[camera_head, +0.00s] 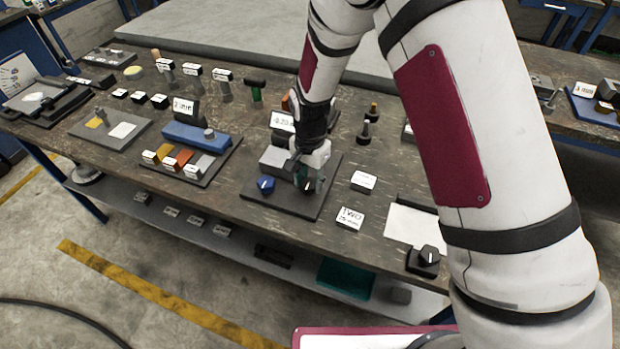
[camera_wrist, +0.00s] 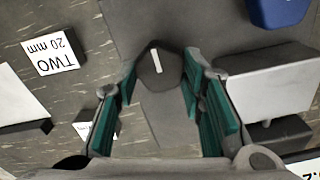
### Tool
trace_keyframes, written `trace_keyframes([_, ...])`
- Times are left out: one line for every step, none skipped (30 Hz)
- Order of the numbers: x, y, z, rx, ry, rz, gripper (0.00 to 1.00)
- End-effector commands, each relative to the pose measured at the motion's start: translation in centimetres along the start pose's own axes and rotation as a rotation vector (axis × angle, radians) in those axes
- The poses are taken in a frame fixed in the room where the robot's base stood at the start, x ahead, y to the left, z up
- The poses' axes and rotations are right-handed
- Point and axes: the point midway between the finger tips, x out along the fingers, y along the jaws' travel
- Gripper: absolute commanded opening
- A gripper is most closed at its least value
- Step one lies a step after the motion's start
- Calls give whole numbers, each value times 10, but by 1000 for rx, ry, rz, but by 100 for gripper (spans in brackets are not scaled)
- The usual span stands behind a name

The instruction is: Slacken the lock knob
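A dark faceted knob (camera_wrist: 158,70) with a white line on top sits between the fingers of my gripper (camera_wrist: 160,88) in the wrist view. The green-padded fingers are open, one on each side, with a small gap visible; I cannot tell whether either touches the knob. In the head view my gripper (camera_head: 308,184) is low over the right part of a dark base plate (camera_head: 285,204) and mostly hides that knob. A blue knob (camera_head: 266,184) with a white mark stands at the plate's front left; it partly shows in the wrist view (camera_wrist: 278,10). Which one is the lock knob is not labelled.
A grey block (camera_wrist: 270,90) stands close beside the right finger. A "TWO 20 mm" label block (camera_head: 350,218) and another white block (camera_head: 363,181) lie right of the plate. A black knob unit (camera_head: 425,259) is near the table's front edge. A blue fixture (camera_head: 198,137) stands to the left.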

Motion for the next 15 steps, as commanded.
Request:
trace_keyframes([0, 0, 0, 0, 0, 0, 9])
trace_keyframes([0, 0, 0, 0, 0, 0, 9])
trace_keyframes([0, 0, 0, 0, 0, 0, 9])
trace_keyframes([0, 0, 0, -1, 0, 0, 9])
trace_keyframes([0, 0, 0, -1, 0, 0, 9])
trace_keyframes([0, 0, 0, -3, 0, 0, 9])
trace_keyframes([0, 0, 0, -5, 0, 0, 9])
trace_keyframes([0, 0, 0, -9, 0, 0, 9])
trace_keyframes([0, 0, 0, -15, 0, 0, 9])
trace_keyframes([0, 0, 0, -21, 0, 0, 9])
trace_keyframes([0, 0, 0, -29, 0, 0, 9])
trace_keyframes([0, 0, 0, -42, 0, 0, 9])
trace_keyframes([0, 0, 0, -54, 0, 0, 9])
trace_keyframes([0, -1, 0, -67, 0, 0, 9])
trace_keyframes([0, -1, -1, -89, 0, 0, 9])
